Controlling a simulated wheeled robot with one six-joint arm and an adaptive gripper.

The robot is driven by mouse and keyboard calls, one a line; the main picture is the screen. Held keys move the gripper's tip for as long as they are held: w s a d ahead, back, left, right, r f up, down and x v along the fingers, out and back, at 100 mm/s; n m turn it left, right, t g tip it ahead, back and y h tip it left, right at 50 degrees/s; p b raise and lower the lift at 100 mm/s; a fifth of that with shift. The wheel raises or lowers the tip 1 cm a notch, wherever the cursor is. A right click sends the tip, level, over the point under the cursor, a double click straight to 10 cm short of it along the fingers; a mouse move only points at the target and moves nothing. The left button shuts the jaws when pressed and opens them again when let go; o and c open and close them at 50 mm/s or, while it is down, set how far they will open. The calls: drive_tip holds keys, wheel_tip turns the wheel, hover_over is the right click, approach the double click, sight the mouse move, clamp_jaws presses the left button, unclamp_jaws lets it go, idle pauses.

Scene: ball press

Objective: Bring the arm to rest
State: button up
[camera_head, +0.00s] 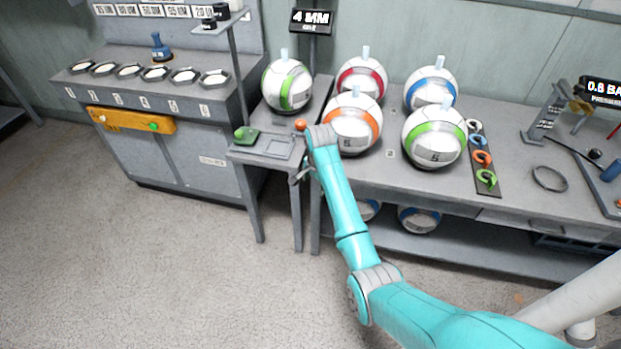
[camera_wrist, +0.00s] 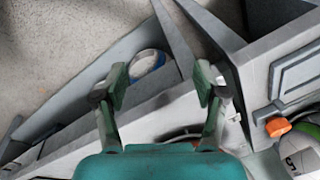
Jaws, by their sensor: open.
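My turquoise arm reaches across the floor in the head view. My gripper (camera_head: 303,174) hangs at the front edge of the small side table (camera_head: 243,157), mostly hidden by my wrist. In the wrist view my gripper (camera_wrist: 160,88) is open, its two fingers apart with nothing between them. Below it are table legs, the floor and, further down, part of a blue-and-white ball (camera_wrist: 147,62).
Several striped balls, one with an orange band (camera_head: 353,124), stand on the benches near my wrist. A green item (camera_head: 246,135) lies on the side table. A grey cabinet (camera_head: 190,150) stands left. The floor (camera_head: 150,270) in front is clear.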

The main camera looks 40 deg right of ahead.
drive_tip(key=s+a+f+n+t, duration=0.2)
drive_tip(key=s+a+f, duration=0.35)
drive_tip(key=f, duration=0.35)
drive_tip(key=s+a+f+n+t, duration=0.25)
drive_tip(key=s+a, duration=0.35)
drive_tip(key=s, duration=0.4)
drive_tip(key=s+a+f+n+t, duration=0.2)
drive_tip(key=s+a+f+n, duration=0.15)
drive_tip(key=s+a, duration=0.45)
drive_tip(key=s+a+r+n+t, duration=0.1)
drive_tip(key=s+r+n+t, duration=0.1)
drive_tip(key=s+r, duration=0.45)
drive_tip(key=s+a+r+n+t, duration=0.1)
drive_tip(key=s+a+r+n, duration=0.15)
drive_tip(key=s, duration=0.75)
drive_tip(key=s+r+n+t, duration=0.1)
drive_tip(key=s+r+n, duration=0.1)
drive_tip(key=s+r, duration=0.3)
drive_tip(key=s+a+r+n+t, duration=0.1)
drive_tip(key=s+r, duration=0.4)
drive_tip(key=r, duration=0.9)
drive_tip(key=shift+s+a+n+t+y, duration=0.25)
drive_tip(key=shift+n+t+y, duration=0.2)
drive_tip(key=shift+t, duration=0.3)
